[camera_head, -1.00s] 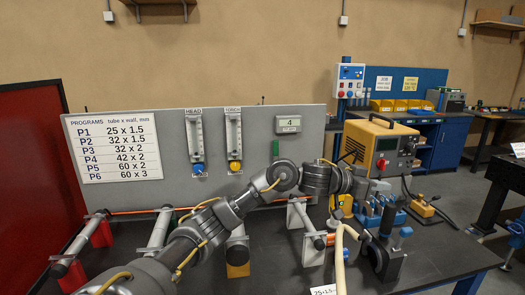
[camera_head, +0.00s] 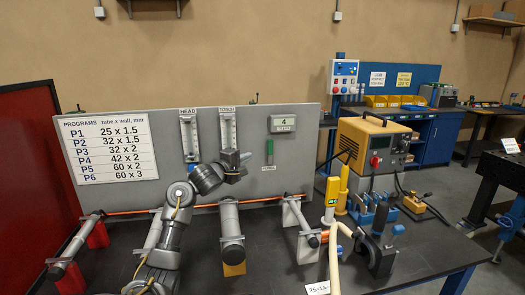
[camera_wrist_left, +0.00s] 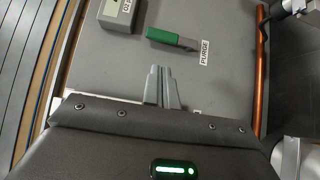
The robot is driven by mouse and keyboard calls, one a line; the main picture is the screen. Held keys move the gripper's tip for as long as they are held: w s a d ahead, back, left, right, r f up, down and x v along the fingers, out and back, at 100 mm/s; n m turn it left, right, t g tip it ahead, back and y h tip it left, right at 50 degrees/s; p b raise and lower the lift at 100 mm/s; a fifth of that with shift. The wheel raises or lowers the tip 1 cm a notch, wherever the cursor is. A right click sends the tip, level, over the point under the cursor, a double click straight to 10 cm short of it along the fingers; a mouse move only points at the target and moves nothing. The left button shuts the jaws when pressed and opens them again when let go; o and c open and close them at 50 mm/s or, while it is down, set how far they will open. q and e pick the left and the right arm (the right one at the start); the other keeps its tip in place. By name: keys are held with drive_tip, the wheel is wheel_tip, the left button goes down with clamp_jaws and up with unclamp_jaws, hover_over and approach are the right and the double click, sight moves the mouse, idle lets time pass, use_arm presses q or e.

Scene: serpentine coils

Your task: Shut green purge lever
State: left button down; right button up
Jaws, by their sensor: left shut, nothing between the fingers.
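The green purge lever (camera_head: 270,147) is on the grey panel below the small display, with its green handle upright above the PURGE label. It also shows in the left wrist view (camera_wrist_left: 172,38), green handle towards the display and grey end towards the label. My left gripper (camera_head: 246,156) is just left of the lever in the head view, over the lower part of the right flow gauge. Its fingers (camera_wrist_left: 163,75) are shut and empty in the wrist view, apart from the lever. My right gripper is not in view.
The display (camera_head: 283,123) is above the lever and the copper tube (camera_head: 200,207) runs below it. Clamps stand along the bench front. A yellow handheld unit (camera_head: 332,190), a beige hose (camera_head: 335,255) and a yellow power source (camera_head: 372,150) are to the right.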

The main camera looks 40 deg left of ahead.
use_arm(q)
drive_tip(key=p, duration=0.2)
approach(270, 151)
drive_tip(key=w+a+r, duration=0.2)
drive_tip(key=w, duration=0.2)
drive_tip(key=shift+w+a+f, duration=0.1)
drive_tip(key=shift+w+f, duration=0.15)
drive_tip(key=shift+w, duration=0.8)
